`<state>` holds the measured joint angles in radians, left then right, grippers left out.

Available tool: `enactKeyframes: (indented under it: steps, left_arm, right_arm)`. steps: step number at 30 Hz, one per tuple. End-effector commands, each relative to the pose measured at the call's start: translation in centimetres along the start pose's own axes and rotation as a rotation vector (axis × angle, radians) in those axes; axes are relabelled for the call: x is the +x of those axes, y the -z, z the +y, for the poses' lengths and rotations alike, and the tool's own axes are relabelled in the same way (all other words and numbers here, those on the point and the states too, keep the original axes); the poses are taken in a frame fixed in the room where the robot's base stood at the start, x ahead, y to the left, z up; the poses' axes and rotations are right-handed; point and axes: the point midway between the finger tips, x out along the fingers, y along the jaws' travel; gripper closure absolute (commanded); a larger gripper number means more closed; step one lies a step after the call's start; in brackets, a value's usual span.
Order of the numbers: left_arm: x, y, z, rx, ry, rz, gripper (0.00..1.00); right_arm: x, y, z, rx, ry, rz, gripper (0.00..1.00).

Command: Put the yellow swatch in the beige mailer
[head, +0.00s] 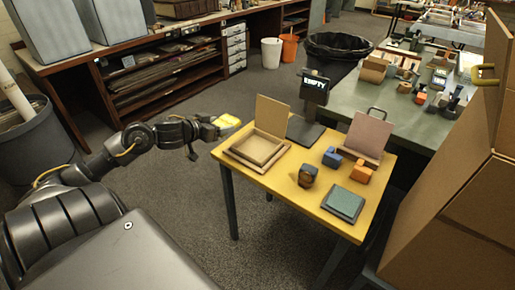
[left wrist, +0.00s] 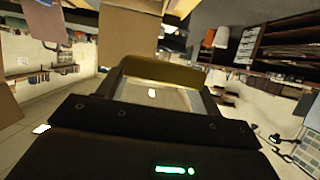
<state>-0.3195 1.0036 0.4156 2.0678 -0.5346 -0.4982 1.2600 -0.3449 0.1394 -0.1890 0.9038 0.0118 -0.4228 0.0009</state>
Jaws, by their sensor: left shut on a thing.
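My left gripper (head: 212,127) is shut on the yellow swatch (head: 228,121). It holds the swatch just off the far left edge of the yellow table, left of the beige mailer. In the left wrist view the swatch (left wrist: 160,74) spans the fingertips as a dark yellow slab. The beige mailer (head: 272,115) stands open on the table's left part, its lid upright at the back and its shallow tray facing up, with no swatch seen in it. My right gripper is not in view.
On the yellow table (head: 283,184) are a dark scale with a display reading "EMPTY" (head: 315,87), an open pinkish mailer (head: 369,134), a blue block (head: 332,158), an orange block (head: 360,173), a dark brown block (head: 307,175) and a teal stack (head: 344,202). A large cardboard box (head: 450,220) stands right.

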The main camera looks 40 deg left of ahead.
Motion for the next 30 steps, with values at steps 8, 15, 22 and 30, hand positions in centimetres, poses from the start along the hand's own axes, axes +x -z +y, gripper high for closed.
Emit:
enactKeyframes:
  steps: [8, 15, 22, 30]
  left_arm:
    - [5.8, -0.7, 4.2, -0.004, -0.003, 0.006, 0.58]
    - [10.0, -3.6, 6.7, -0.002, -0.003, 0.001, 0.58]
    - [11.3, -4.3, 7.4, 0.002, -0.002, 0.001, 0.58]
    - [12.5, -6.5, 7.8, 0.001, -0.001, -0.003, 0.58]
  right_arm:
    - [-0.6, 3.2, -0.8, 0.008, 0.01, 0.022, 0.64]
    - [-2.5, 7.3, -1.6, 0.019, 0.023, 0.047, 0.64]
    - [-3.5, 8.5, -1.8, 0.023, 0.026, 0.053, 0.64]
    - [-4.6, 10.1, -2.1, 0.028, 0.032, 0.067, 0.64]
